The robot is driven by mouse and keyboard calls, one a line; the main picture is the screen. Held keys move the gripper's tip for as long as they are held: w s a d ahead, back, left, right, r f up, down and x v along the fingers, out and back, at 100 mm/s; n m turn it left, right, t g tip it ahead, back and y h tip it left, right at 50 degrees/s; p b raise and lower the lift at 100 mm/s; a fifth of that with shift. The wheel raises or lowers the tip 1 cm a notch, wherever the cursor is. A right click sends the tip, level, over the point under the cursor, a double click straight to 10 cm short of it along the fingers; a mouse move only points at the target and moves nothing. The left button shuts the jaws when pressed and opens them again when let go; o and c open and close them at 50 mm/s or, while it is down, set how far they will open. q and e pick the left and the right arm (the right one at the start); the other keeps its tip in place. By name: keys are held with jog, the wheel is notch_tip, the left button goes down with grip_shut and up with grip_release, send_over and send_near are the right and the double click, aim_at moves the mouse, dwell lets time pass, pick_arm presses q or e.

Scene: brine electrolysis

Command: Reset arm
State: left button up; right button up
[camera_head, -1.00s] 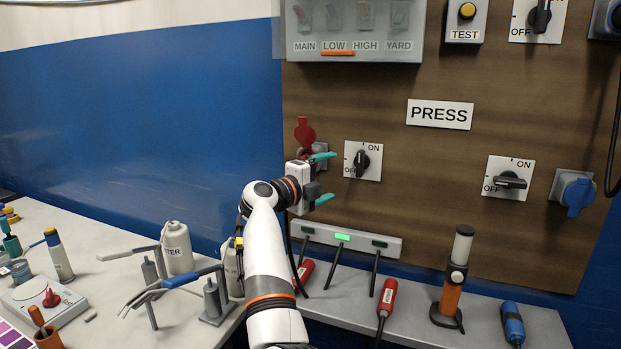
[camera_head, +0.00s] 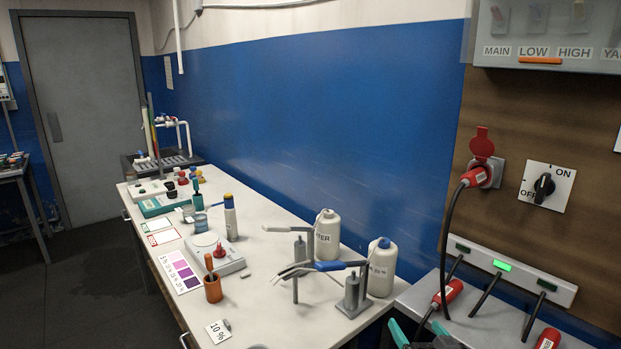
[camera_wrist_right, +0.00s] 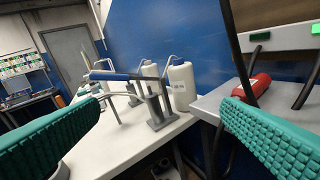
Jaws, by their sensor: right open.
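My right gripper (camera_head: 420,334) shows only by its teal fingertips at the bottom edge of the head view, low in front of the wall shelf. In the right wrist view its two teal fingers (camera_wrist_right: 155,135) stand wide apart with nothing between them, facing the bench with the bottles. A red plug (camera_head: 475,177) sits in the wall socket (camera_head: 494,172), its red lid raised, and a black cable hangs from it. The gripper is apart from the plug. My left gripper is in neither current view.
Red connectors (camera_head: 452,293) lie on the grey shelf (camera_head: 470,325). A rotary switch (camera_head: 543,188) is on the panel.

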jog(key=s+a+f+n+g, duration=0.25)
jog(key=s+f+g, duration=0.45)
jog(key=s+f, duration=0.6)
jog(key=s+d+f+g+h, duration=0.1)
jog(key=s+g, duration=0.2)
jog(key=s, duration=0.7)
jog(key=s+d+f+g+h, duration=0.1)
jog(key=s+g+h, duration=0.15)
jog(key=s, duration=0.65)
notch_tip(320, 180, down, 26)
jog(key=r+g, duration=0.1)
jog(key=g, duration=0.1)
jog(key=s+d+f+g, duration=0.1)
jog(key=s+d+f, duration=0.1)
jog(key=s+f, duration=1.5)
jog(key=shift+s+d+n, duration=0.2)
jog(key=shift+d+n, duration=0.05)
jog(key=shift+n, duration=0.2)
jog(key=shift+y, duration=0.25)
